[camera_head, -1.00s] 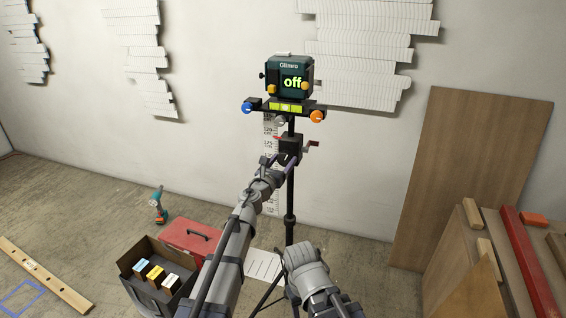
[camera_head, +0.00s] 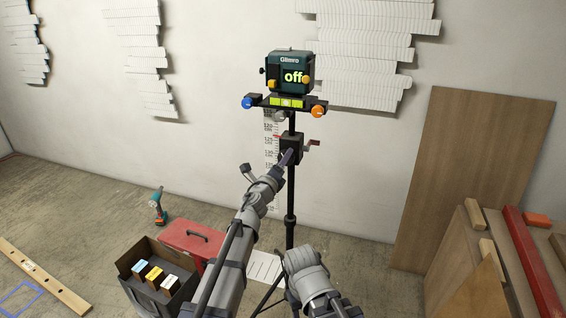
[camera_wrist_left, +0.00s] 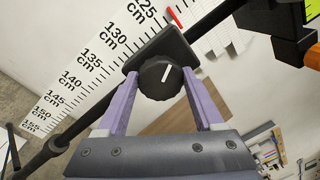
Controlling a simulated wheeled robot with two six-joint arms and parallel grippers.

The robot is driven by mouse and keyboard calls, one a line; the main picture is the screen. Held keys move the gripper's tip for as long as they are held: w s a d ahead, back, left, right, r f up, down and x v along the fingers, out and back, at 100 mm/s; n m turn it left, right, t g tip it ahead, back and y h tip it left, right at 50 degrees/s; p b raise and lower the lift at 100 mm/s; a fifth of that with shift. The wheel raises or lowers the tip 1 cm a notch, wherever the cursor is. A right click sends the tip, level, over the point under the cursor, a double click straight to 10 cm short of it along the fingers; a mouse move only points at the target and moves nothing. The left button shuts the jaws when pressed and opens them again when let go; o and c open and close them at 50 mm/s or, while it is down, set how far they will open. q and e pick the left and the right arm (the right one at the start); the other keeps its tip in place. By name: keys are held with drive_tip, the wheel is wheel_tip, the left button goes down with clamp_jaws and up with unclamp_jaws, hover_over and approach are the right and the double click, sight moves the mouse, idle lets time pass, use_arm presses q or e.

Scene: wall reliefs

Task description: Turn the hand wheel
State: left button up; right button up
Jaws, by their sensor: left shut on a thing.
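The hand wheel is a round black ribbed knob with a white mark (camera_wrist_left: 160,77), on a dark block that also shows on the tripod column in the head view (camera_head: 291,146). My left gripper (camera_wrist_left: 163,88) has its two purple fingers on either side of the knob, closed on it. In the head view the left gripper (camera_head: 287,157) is at the block's front, seen nearly edge-on, and hides the knob. The white mark points up and slightly right in the wrist view. My right arm shows at the bottom of the head view, but its gripper does not show.
A centimetre scale (camera_wrist_left: 95,65) stands behind. A red toolbox (camera_head: 190,240) and black box are low left; boards lean right.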

use_arm(q)
drive_tip(key=n+y, duration=0.1)
drive_tip(key=n, duration=1)
drive_tip(key=n+y+p, duration=0.1)
drive_tip(key=n, duration=1)
drive_tip(key=shift+s+d+f+n, duration=0.1)
drive_tip(key=shift+d+f+n, duration=0.1)
drive_tip(key=shift+n, duration=0.2)
drive_tip(key=o, duration=1.4)
drive_tip(key=v, duration=0.8)
drive_tip(key=shift+d, duration=0.1)
